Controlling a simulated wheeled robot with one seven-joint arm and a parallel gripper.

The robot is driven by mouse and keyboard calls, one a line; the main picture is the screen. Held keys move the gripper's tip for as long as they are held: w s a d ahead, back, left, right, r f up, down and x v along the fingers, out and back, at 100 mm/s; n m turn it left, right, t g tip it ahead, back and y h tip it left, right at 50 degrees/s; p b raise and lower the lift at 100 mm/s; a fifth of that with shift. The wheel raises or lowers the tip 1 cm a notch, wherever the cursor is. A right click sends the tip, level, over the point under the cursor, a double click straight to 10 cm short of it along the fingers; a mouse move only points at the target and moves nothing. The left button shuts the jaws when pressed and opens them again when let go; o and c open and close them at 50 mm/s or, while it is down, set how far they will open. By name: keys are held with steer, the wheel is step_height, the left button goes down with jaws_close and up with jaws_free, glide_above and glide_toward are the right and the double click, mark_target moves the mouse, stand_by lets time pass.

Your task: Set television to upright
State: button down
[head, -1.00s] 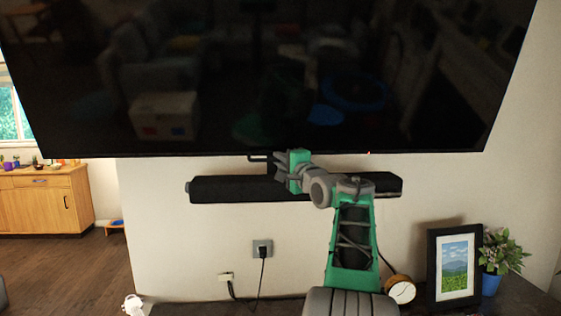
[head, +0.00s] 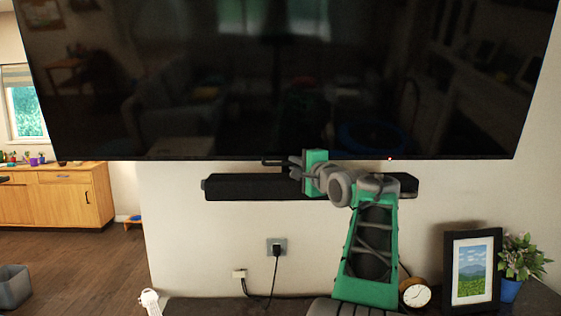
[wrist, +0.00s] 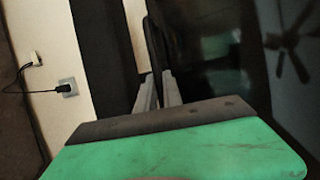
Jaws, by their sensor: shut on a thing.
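The television (head: 270,85) is a large dark screen on the wall. Its lower edge runs nearly level across the head view, and its sides flare outward toward the top. A dark handle (head: 271,160) sticks out just under the lower edge. My gripper (head: 293,168) reaches it from the right and is shut on it. In the wrist view the handle (wrist: 154,45) runs down between the two grey fingers, and the screen (wrist: 235,60) fills the right side. The exact contact is partly hidden in the head view.
A black soundbar (head: 245,187) is on the wall close below my gripper. A wall socket (head: 276,246) with a plugged cord is lower down. A clock (head: 415,293), picture frame (head: 471,270) and potted plant (head: 522,262) stand at lower right.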

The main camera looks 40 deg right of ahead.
steer(key=s+a+g+y+p, duration=0.1)
steer(key=s+a+g+p, duration=0.1)
steer(key=s+a, duration=0.3)
steer(key=shift+s+a+m, duration=0.25)
steer(key=shift+s+m, duration=0.15)
steer(key=shift+s, duration=0.2)
steer(key=c, duration=1.9)
jaws_free()
steer(key=shift+c, duration=0.2)
steer(key=shift+o, duration=0.9)
steer(key=shift+s+a+r, duration=0.15)
steer(key=shift+s, duration=0.1)
steer(key=shift+w, duration=0.1)
steer(key=b+v, duration=0.1)
steer(key=v, duration=0.6)
steer(key=shift+s, duration=0.4)
